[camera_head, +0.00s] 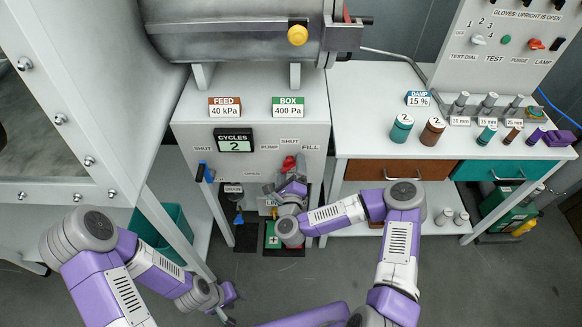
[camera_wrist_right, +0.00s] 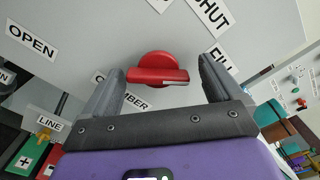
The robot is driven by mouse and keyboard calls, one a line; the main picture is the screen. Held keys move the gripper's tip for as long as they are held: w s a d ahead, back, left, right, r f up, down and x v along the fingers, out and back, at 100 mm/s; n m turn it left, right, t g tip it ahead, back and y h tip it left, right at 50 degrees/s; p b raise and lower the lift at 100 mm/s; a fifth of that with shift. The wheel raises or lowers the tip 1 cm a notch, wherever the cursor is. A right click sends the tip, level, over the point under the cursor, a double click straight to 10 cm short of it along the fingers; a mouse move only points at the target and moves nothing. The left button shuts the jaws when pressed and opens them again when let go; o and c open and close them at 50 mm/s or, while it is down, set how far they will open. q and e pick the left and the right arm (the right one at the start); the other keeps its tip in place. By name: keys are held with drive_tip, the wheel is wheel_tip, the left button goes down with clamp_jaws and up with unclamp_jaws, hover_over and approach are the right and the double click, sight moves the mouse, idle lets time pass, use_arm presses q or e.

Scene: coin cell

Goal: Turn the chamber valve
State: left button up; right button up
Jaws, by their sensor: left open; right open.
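The chamber valve is a red round knob with a bar handle (camera_wrist_right: 157,76) on a grey panel, and it also shows in the head view (camera_head: 289,163). In the right wrist view the bar lies almost level in the picture. My right gripper (camera_wrist_right: 166,74) is open around the handle, one finger on each side, with a gap at both ends. In the head view my right gripper (camera_head: 289,182) is just below the valve and partly hidden by its own wrist. My left gripper (camera_head: 230,300) is low at the left, away from the panel.
A blue-handled valve (camera_head: 205,172) is left on the panel. Above are a CYCLES display (camera_head: 234,141) reading 2, a FEED sign (camera_head: 225,107) and a BOX sign (camera_head: 288,107). A bench (camera_head: 365,120) with jars stands right. A teal bin (camera_head: 165,238) is lower left.

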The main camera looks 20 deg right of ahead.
drive_tip(key=p+v, duration=0.1)
drive_tip(key=v, duration=0.6)
drive_tip(key=shift+a, duration=0.1)
drive_tip(key=s+a+f+n+g+y+p, duration=0.1)
drive_tip(key=s+a+f+n+g+y, duration=0.35)
drive_tip(key=n, duration=0.45)
drive_tip(key=s+a+f+n+g+y+p, duration=0.2)
drive_tip(key=a+f+n+g+y, duration=0.1)
drive_tip(key=a+f+n+y, duration=0.4)
drive_tip(key=s+d+f+n+g+h, duration=0.1)
drive_tip(key=s+d+f+n+g, duration=0.1)
drive_tip(key=s, duration=0.5)
drive_tip(key=s+d+f+n+g+h+p, duration=0.1)
drive_tip(key=s+d+f+n+g, duration=0.1)
drive_tip(key=s+d+n+g, duration=0.3)
drive_tip(key=s+n+g, duration=0.2)
drive_tip(key=shift+s+d+f+n, duration=0.2)
drive_tip(key=shift+s+d+n, duration=0.05)
drive_tip(key=shift+s+n, duration=0.15)
drive_tip(key=shift+w, duration=0.1)
idle(0.6)
